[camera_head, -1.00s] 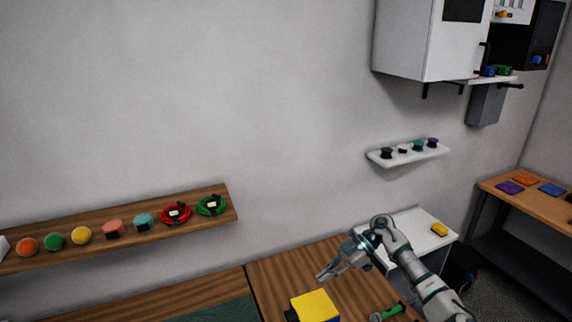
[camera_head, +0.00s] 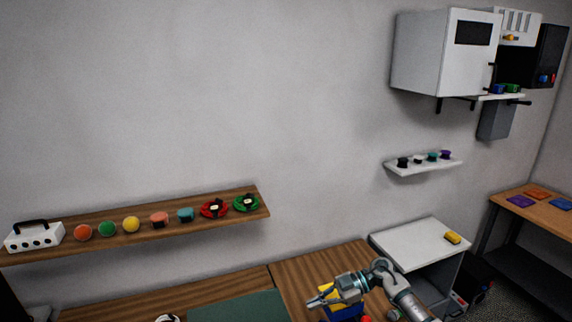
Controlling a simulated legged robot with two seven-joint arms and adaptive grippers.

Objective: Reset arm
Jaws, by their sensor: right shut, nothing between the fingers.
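My right arm comes in from the bottom right over the wooden table. Its gripper (camera_head: 313,301) points left, with its fingers together and nothing held. It is in front of a yellow-and-blue box (camera_head: 343,312), which it partly hides from view. I cannot tell whether the two touch. My left gripper does not show.
The wooden table (camera_head: 300,268) carries a dark green mat (camera_head: 235,308). A white-topped cabinet (camera_head: 415,240) with a yellow item (camera_head: 452,237) stands behind my right arm.

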